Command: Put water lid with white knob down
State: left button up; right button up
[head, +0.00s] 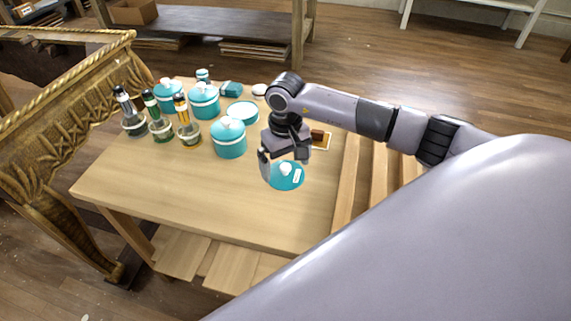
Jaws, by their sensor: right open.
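The teal water lid with a white knob (287,182) appears to lie flat on the wooden table, right of the table's middle, knob up. A small white label shows beside the knob. My right gripper (283,160) is open just above the lid, with its fingers apart on either side of the knob. The gripper hides part of the lid's far edge. I cannot tell whether a finger touches the lid. An open teal pot (242,113) without a lid stands farther back. My left gripper is not in view.
Lidded teal pots (229,142) stand left of the gripper and behind. Glass jars with brushes (161,129) line the table's left side. A brown block on a pale card (321,139) lies right of the gripper. The front of the table (200,195) is clear. A gilt console (55,150) stands left.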

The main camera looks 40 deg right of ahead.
aim_at(286, 166)
notch_tip(286, 166, up, 11)
dwell(0.3)
dwell(0.5)
